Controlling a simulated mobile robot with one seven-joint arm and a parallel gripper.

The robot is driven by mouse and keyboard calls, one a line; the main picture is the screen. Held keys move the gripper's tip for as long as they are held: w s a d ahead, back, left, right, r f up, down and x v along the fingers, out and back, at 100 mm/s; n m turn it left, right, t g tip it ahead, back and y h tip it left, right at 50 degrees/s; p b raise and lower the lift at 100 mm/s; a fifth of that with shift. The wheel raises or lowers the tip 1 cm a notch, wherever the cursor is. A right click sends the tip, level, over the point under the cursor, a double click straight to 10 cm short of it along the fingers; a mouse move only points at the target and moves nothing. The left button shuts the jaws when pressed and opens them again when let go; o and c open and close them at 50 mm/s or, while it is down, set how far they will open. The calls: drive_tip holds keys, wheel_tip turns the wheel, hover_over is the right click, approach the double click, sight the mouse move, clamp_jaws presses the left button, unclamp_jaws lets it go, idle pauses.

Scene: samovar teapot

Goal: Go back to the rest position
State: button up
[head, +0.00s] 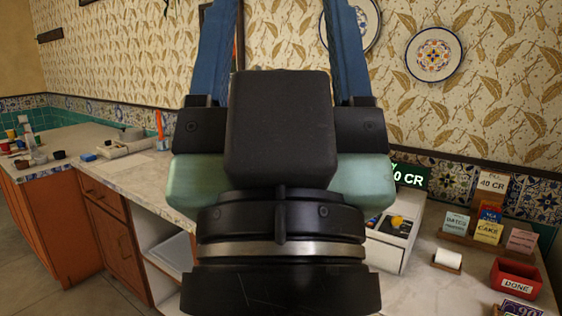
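My gripper (282,20) fills the middle of the head view, raised in front of the camera and pointing up. Its two blue fingers stand well apart, one on each side of the dark block of the hand. Patterned wallpaper shows between them, and no held thing is visible. The fingertips are cut off by the top edge of the picture. The hand hides the middle of the counter and the wall behind it.
A counter (140,165) runs along the wall. At right stand a white register (392,240), small signs (488,228) and a red DONE tray (515,279). At left, an orange cabinet (65,225) carries several small items. Plates (433,54) hang on the wall. Floor shows at lower left.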

wheel_tip(320, 180, up, 16)
drive_tip(key=p, duration=1.4)
drive_tip(key=shift+r, duration=0.25)
